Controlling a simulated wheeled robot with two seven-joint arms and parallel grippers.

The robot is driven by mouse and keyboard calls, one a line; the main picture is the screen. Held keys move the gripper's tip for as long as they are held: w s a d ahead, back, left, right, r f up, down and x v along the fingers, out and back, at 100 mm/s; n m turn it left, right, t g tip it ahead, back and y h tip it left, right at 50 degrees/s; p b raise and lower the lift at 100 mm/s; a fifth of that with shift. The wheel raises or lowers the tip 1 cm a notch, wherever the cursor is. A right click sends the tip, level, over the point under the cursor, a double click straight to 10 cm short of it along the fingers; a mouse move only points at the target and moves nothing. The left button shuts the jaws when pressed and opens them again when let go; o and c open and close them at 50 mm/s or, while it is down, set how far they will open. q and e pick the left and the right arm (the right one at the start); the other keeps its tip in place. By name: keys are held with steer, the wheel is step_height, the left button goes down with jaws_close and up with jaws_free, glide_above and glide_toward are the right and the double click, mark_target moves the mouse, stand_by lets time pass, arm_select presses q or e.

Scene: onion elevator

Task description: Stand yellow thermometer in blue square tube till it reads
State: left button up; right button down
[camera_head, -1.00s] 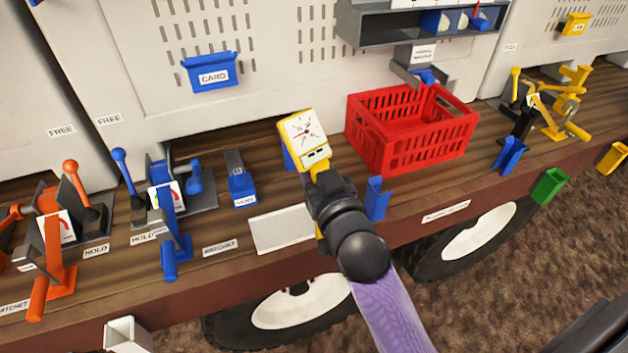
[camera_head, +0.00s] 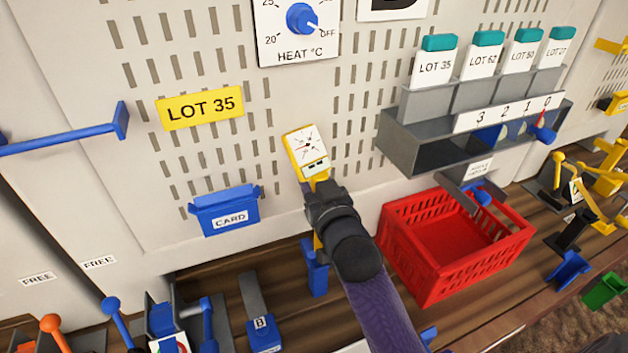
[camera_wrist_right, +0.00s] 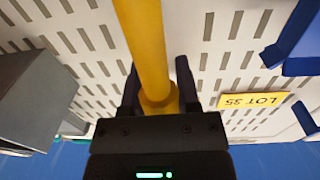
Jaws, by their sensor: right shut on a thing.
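My right gripper (camera_head: 322,190) is shut on the yellow thermometer (camera_head: 304,146). The thermometer has a square white dial face turned toward the head camera and leans slightly. In the right wrist view its yellow stem (camera_wrist_right: 143,45) runs between the fingers of the gripper (camera_wrist_right: 160,88). A blue upright square tube (camera_head: 316,278) stands on the bench just below the gripper. A bit of yellow stem shows over the tube's top; I cannot tell whether it is inside, in front or above. My left gripper is not in view.
A red crate (camera_head: 405,262) stands right of the tube. A grey shelf (camera_head: 400,138) with lot cards is above it. A blue card holder (camera_head: 222,212) and a yellow LOT 35 sign (camera_head: 199,107) are on the wall. Blue levers (camera_head: 205,325) stand at lower left.

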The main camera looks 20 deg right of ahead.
steer(key=f+b, duration=0.1)
steer(key=b, duration=0.4)
glide_above(319, 246)
steer(key=w, duration=0.3)
steer(key=shift+f, duration=2.35)
steer(key=shift+s+d+f+b, duration=0.1)
steer(key=shift+f+b, duration=1.5)
steer(key=shift+f, duration=0.5)
steer(key=shift+s+d+f+b, duration=0.1)
steer(key=shift+f+b, duration=1.5)
steer(key=shift+f, duration=0.5)
